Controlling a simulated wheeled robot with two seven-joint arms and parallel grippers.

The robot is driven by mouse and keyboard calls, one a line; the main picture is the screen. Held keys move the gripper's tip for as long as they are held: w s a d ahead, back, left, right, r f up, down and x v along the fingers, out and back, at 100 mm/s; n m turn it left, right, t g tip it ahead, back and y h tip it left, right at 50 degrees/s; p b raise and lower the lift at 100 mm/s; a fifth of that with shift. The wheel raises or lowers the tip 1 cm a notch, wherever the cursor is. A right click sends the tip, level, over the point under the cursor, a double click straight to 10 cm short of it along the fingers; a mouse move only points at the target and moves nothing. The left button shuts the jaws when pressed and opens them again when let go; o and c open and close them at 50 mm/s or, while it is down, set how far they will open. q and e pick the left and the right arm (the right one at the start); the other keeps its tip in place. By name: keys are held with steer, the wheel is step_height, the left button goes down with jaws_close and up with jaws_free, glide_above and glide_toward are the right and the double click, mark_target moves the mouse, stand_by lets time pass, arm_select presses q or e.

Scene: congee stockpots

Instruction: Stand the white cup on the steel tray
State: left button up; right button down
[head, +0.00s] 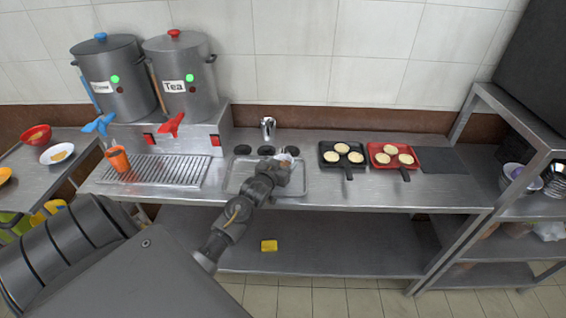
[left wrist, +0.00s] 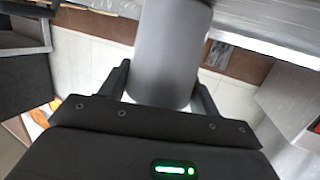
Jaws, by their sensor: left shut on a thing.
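My left gripper (head: 284,163) is over the right part of the steel tray (head: 236,181) on the counter. It is shut on the white cup (head: 289,157), of which only a small pale part shows past the fingers in the head view. In the left wrist view the cup (left wrist: 172,55) is a plain cylinder, shaded grey, between the two fingers of the left gripper (left wrist: 160,85). I cannot tell whether the cup touches the tray. My right gripper is in neither view.
Several dark round pieces (head: 242,150) and a steel cup (head: 268,127) stand behind the tray. A black pan (head: 342,168) and a red pan (head: 380,166) lie to the right. An orange cup (head: 118,160) is on the drip grate (head: 170,171) at left, under two stockpots (head: 185,85).

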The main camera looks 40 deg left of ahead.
arm_select(q)
steer(key=o, duration=1.1)
steer(key=shift+f, duration=0.1)
steer(key=b+v, duration=0.1)
steer(key=v, duration=0.5)
steer(key=b+v, duration=0.1)
steer(key=v, duration=0.5)
steer(key=shift+r, duration=0.25)
